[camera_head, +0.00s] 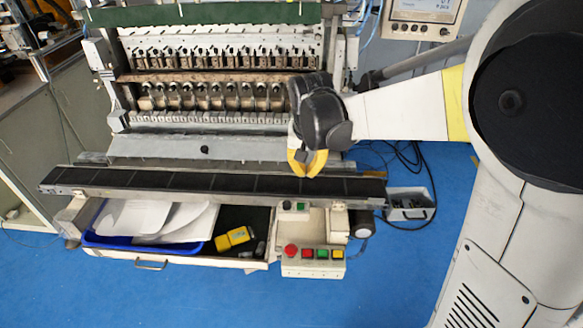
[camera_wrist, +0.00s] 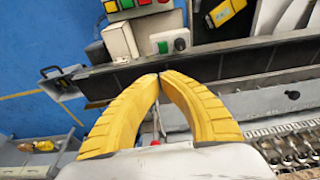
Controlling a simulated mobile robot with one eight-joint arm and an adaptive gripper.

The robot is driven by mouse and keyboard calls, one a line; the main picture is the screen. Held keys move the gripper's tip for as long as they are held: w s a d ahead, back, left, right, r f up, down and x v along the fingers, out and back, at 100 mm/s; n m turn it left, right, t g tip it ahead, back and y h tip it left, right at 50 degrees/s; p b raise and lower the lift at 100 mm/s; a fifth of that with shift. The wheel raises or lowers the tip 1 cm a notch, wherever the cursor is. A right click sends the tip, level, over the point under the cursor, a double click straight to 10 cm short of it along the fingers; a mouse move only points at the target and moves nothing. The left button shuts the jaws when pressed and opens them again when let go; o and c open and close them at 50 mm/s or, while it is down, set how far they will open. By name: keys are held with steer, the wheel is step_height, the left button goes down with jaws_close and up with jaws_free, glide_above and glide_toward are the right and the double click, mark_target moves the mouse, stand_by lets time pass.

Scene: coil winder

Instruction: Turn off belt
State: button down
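The black conveyor belt (camera_head: 150,183) runs across the front of the coil winder; it also shows in the wrist view (camera_wrist: 240,62). A small grey switch box (camera_head: 294,210) with a green and a dark button sits just in front of the belt, right of centre; the wrist view shows it with its green button (camera_wrist: 166,44). A larger button panel (camera_head: 314,262) with red, green and yellow buttons stands nearer the front; part of it shows in the wrist view (camera_wrist: 132,10). My gripper (camera_head: 308,174) is over the belt near the switch box. Its yellow fingertips (camera_wrist: 158,76) meet, with nothing between them.
An open drawer (camera_head: 190,258) below the belt holds a blue tray with papers and a yellow object (camera_head: 233,238). The winder's coil row (camera_head: 210,97) stands behind the belt. A grey bin (camera_head: 410,205) and cables lie on the blue floor at right. The front floor is clear.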

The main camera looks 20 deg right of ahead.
mark_target(304, 205)
steer(key=shift+w+f, duration=0.1)
steer(key=shift+w, duration=0.05)
steer(key=b+x, duration=0.1)
steer(key=x, duration=0.3)
steer(key=b+x, duration=0.2)
steer(key=x, duration=0.2)
steer(key=s+b+x, duration=0.1)
steer(key=x, duration=0.3)
steer(key=shift+a+f, duration=0.2)
steer(key=shift+f, duration=0.05)
steer(key=shift+s+f+b, duration=0.15)
steer(key=shift+f+b, duration=0.2)
steer(key=shift+f, duration=0.35)
